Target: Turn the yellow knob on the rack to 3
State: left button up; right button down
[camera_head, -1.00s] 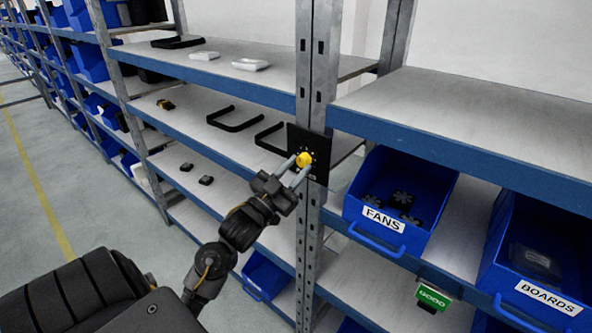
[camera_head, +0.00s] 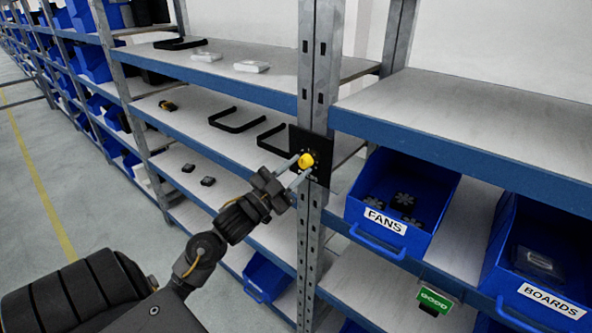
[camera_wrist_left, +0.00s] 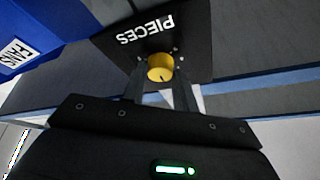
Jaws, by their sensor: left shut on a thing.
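The yellow knob (camera_head: 306,160) sits on a black plate (camera_head: 322,148) fixed to the rack's upright post. In the left wrist view the yellow knob (camera_wrist_left: 160,68) shows a dark pointer line, and the black plate (camera_wrist_left: 190,35) carries the word PIECES, seen upside down. Small marks ring the knob, but their numbers are too small to read. My left gripper (camera_head: 300,168) reaches up from the lower left and is shut on the knob, one finger on each side. In the wrist view the left gripper (camera_wrist_left: 160,85) also straddles it. My right gripper is not in view.
Black U-shaped handles (camera_head: 237,120) lie on the shelf left of the plate. The aisle floor (camera_head: 40,200) at left is clear.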

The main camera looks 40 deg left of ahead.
pick_arm(q)
jog(key=o, duration=1)
jog(key=b+v, duration=0.3)
jog(key=v, duration=0.7)
jog(key=shift+s+a+f+b, duration=0.1)
jog(key=shift+s+a+b, duration=0.05)
jog(key=shift+s+b, duration=0.25)
